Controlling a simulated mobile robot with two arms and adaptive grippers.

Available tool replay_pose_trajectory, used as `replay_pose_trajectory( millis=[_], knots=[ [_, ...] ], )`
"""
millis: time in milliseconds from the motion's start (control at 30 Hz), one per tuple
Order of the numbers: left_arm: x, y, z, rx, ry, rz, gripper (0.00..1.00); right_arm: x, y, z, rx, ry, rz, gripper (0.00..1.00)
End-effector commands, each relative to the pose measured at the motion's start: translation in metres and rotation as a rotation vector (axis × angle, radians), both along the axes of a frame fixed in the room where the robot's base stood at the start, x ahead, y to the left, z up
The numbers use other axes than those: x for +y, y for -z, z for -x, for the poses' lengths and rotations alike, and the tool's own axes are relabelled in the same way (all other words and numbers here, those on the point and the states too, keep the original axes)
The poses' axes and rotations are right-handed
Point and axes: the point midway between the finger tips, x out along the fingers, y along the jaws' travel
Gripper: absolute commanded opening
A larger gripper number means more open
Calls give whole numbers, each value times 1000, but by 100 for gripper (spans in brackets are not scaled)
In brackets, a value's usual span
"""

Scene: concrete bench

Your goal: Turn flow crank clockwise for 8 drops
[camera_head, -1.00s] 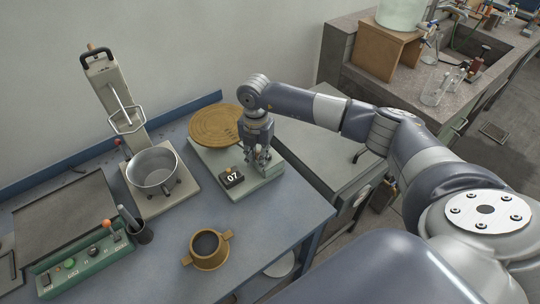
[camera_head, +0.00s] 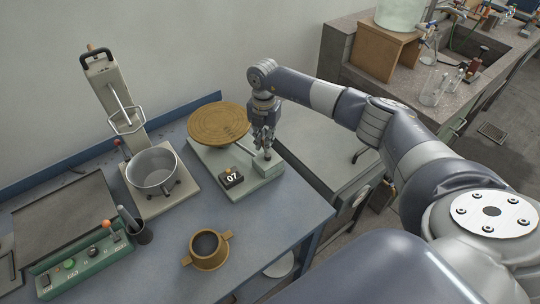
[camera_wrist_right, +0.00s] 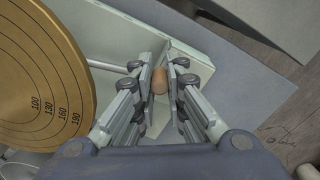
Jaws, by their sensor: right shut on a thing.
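A pale green base (camera_head: 261,187) carries a large tan disc (camera_head: 218,122) and a small dark counter (camera_head: 232,178) that reads 07. A thin metal rod (camera_head: 239,149) runs towards a small block (camera_head: 267,166) at the base's right end. In the wrist view, a rounded orange-brown knob (camera_wrist_right: 160,84), seemingly the crank's handle, stands between the fingertips. My right gripper (camera_head: 265,147) is shut on this knob, right of the disc; its fingers also show in the wrist view (camera_wrist_right: 165,79). The exact link between knob and rod is hidden. My left gripper is out of view.
A metal bowl (camera_head: 153,168) on a lever stand is at the left. A brown two-handled pot (camera_head: 207,248) stands in front, and a green control box (camera_head: 84,260) is at front left. Ring numbers mark the disc (camera_wrist_right: 50,62) in the wrist view.

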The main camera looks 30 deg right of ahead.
Motion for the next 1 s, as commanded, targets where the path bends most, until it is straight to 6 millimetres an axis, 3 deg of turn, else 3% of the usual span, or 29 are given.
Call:
replay_pose_trajectory(
  millis=[33,133,533,567,600,667,1000],
  knots=[
    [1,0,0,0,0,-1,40,-13,2,3,3,8,15,0],
    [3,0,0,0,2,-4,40,-20,3,9,4,8,16,0],
    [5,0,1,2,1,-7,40,-25,4,16,8,8,17,0],
    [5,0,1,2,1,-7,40,-25,4,16,8,8,17,16],
    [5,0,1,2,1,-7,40,-24,3,16,8,7,16,26],
    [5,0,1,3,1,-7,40,-24,3,16,8,7,15,35],
    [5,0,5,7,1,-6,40,-21,0,15,6,4,9,35]
  ],
)
